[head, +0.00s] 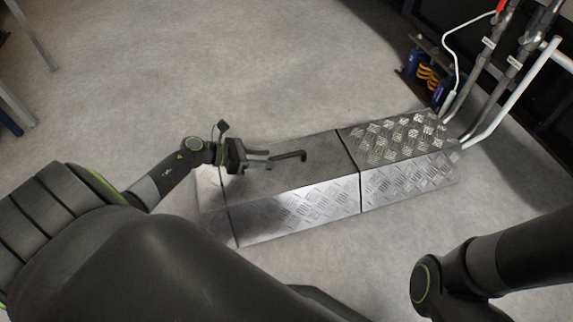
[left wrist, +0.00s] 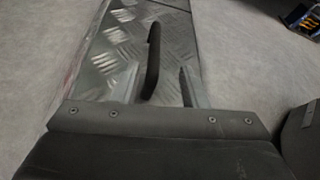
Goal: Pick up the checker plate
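The checker plate (head: 326,146) is a grey metal cover with a raised tread pattern, on the left part of a long low box on the floor. A dark bent handle (head: 291,156) stands on its top. My left gripper (head: 262,158) is over the plate at the handle's left end. In the left wrist view the plate (left wrist: 120,55) runs away from me, with the dark handle (left wrist: 153,58) upright ahead. One grey finger (left wrist: 190,88) is to the right of the handle with a gap between them, so the gripper looks open. My right gripper is out of view.
A second, brighter checker plate section (head: 400,138) adjoins on the right, beyond a dark seam. Grey and white pipes (head: 520,95) rise at the box's right end, beside blue and yellow parts (head: 427,75). The floor (head: 250,60) behind the box is clear.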

